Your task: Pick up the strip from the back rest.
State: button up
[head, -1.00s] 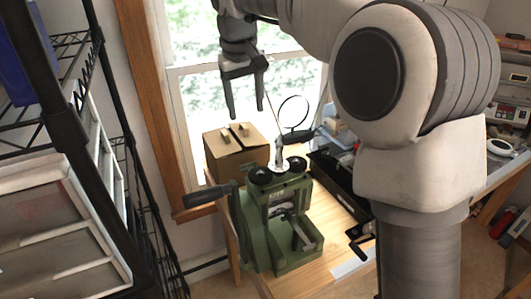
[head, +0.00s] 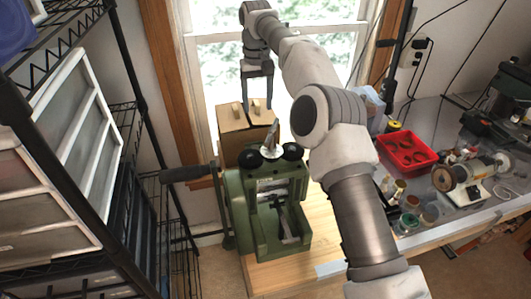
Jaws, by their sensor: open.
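My gripper (head: 258,108) is open, fingers pointing down, with nothing seen between them. It hangs in line with the top of a brown box (head: 232,146) beside the window. Its height above the box is hard to tell. Two small tan pieces show on the box top; one is the left tan piece (head: 236,109). I cannot make out a separate strip or tell which part is the back rest. In front of the box stands a green rolling mill (head: 240,207), with a pale metallic piece (head: 270,142) rising at its top between black knobs.
The mill stands on a wooden bench (head: 318,235). Its dark crank handle (head: 187,173) sticks out left. A black wire rack (head: 150,110) with drawers fills the left. A grey worktop at right holds a red tray (head: 407,150) and several small jars.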

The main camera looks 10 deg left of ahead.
notch_tip(320, 180, down, 11)
jog(key=shift+f+b, duration=0.1)
jog(key=shift+b, duration=0.5)
jog(key=shift+w+a+f+p, duration=0.1)
jog(key=shift+f+p, duration=0.25)
jog(key=shift+f, duration=1.25)
jog(key=shift+a+f+p, duration=0.1)
jog(key=shift+f+p, duration=0.2)
jog(key=shift+f, duration=1.25)
grip_shut()
